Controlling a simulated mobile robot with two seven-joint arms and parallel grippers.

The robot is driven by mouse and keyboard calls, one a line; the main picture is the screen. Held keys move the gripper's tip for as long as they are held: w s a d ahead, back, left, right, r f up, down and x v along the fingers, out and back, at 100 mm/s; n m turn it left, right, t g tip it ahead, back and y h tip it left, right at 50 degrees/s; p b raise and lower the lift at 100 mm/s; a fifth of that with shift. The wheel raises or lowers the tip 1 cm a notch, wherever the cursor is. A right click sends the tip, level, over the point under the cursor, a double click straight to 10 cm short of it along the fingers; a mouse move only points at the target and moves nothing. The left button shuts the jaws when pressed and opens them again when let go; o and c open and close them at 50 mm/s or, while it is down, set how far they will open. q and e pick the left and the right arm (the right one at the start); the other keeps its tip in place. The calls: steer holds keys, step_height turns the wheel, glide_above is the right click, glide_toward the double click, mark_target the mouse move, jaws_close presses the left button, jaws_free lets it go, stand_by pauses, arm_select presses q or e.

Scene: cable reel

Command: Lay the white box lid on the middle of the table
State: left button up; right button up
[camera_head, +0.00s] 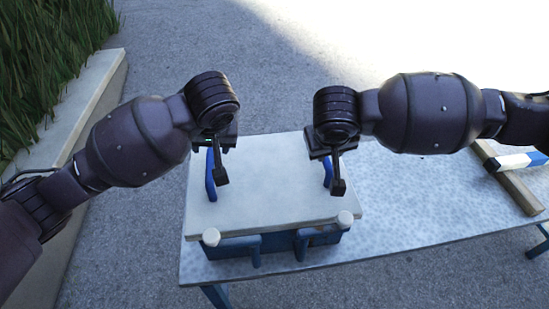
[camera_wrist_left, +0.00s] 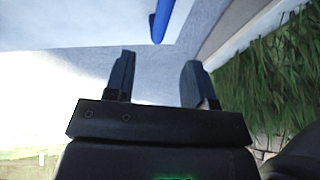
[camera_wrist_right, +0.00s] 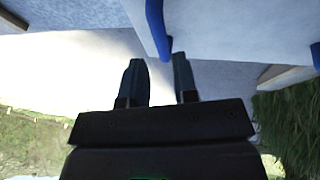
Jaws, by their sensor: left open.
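The white box lid (camera_head: 270,200) lies flat on a blue box (camera_head: 275,243) at the left end of the table (camera_head: 430,210). A blue handle stands near each side of the lid, a left one (camera_head: 211,175) and a right one (camera_head: 328,173). My left gripper (camera_head: 221,178) is open and empty by the left handle, which also shows ahead of the fingers in the left wrist view (camera_wrist_left: 161,22). My right gripper (camera_wrist_right: 158,64) is open and empty by the right handle (camera_wrist_right: 157,28). Neither gripper visibly touches the lid.
The table's middle is clear. A wooden bar (camera_head: 512,182) and a blue-and-white bar (camera_head: 515,161) lie at the right. A planter wall (camera_head: 85,105) runs along the left.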

mark_target(210, 158)
arm_select(q)
steer(key=shift+x, duration=5.35)
arm_select(e)
steer(key=shift+x, duration=5.35)
steer(key=shift+d, duration=0.1)
arm_select(q)
steer(key=c, duration=0.6)
arm_select(e)
steer(key=shift+r, duration=0.1)
jaws_close()
arm_select(q)
steer(key=shift+r, duration=0.1)
jaws_close()
steer(key=shift+w, duration=0.1)
arm_select(e)
steer(key=shift+w, duration=0.1)
